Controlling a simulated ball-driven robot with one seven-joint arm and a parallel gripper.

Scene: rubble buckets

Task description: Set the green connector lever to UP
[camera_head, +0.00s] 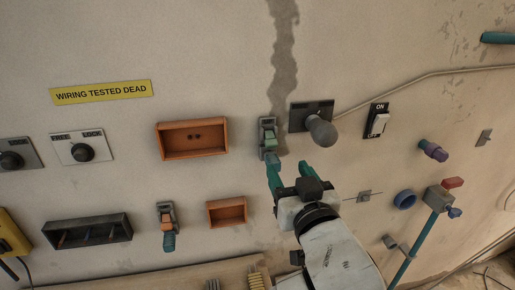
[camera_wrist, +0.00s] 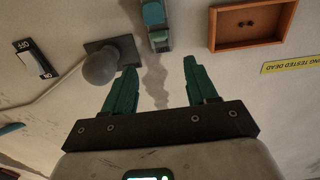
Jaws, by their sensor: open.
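The green connector (camera_head: 268,134) is a small grey bracket with a green body, mounted on the wall just left of a round grey knob. In the wrist view, which is upside down, the green connector (camera_wrist: 155,20) is at the top edge and partly cut off. I cannot clearly tell its lever's position. My gripper (camera_head: 289,167) has teal fingers spread apart with nothing between them. It is just below the connector in the head view, and the left fingertip overlaps its lower end there. In the wrist view my gripper (camera_wrist: 160,66) shows a gap to the connector; contact is not visible.
The grey knob (camera_head: 321,131) on its dark plate is close to the right of the connector. An orange box (camera_head: 191,155) is to the left. A similar orange connector (camera_head: 166,218) is lower left. An ON switch (camera_head: 377,121) is further right.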

